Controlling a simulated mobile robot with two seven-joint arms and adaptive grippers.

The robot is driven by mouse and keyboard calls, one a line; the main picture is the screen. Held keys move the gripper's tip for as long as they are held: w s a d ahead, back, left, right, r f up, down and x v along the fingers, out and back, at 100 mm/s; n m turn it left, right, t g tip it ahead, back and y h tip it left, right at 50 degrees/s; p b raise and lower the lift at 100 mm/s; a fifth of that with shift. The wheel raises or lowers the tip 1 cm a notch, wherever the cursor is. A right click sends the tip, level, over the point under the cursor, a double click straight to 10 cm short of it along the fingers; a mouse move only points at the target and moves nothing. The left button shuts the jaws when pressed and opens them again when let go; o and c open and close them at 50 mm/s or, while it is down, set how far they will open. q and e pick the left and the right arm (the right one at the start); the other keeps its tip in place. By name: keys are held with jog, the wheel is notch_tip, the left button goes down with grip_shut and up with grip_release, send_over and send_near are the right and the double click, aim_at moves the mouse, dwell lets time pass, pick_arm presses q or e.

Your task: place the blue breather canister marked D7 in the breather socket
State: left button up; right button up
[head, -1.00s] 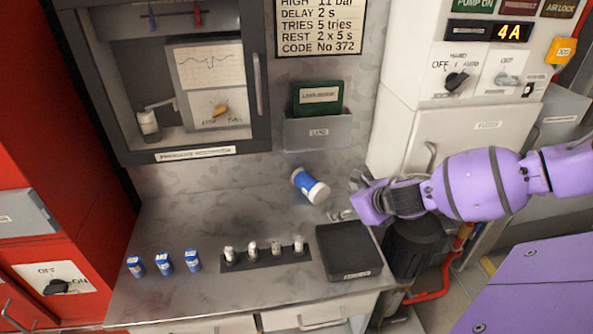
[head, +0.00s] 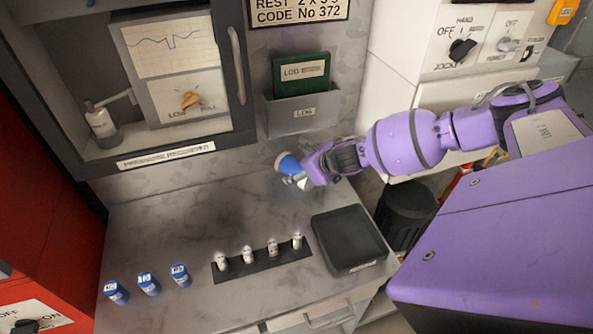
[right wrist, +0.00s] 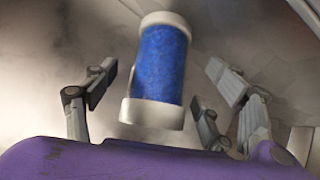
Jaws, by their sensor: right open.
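A blue canister with white ends (head: 286,163) is at the back of the grey counter, partly hidden by my right gripper in the head view. No D7 mark is readable on it. My right gripper (head: 293,179) is open at the canister. In the right wrist view the canister (right wrist: 163,65) stands between the spread fingers, with a visible gap on the right; contact on the left is unclear. I cannot pick out the breather socket. My left gripper is not in view.
Several small white-topped pieces stand in a dark rack (head: 262,266). Three small blue labelled pieces (head: 148,284) stand to its left. A black tray (head: 348,240) lies to the right. A log holder (head: 305,110) and an open-fronted cabinet (head: 180,160) are behind.

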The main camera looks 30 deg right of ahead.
jog(key=shift+w+f, duration=0.3)
jog(key=shift+f, duration=0.05)
jog(key=shift+r, duration=0.1)
jog(key=shift+c, duration=0.2)
jog(key=c, duration=1.4)
jog(key=shift+c, duration=0.2)
jog(key=shift+s+r, duration=0.2)
jog(key=r, duration=0.6)
jog(key=shift+s+a+r, duration=0.2)
jog(key=shift+s+r, duration=0.15)
jog(key=shift+r, duration=0.05)
jog(key=s+a, duration=0.4)
jog(key=s, duration=1.4)
jog(key=shift+s+a, duration=0.2)
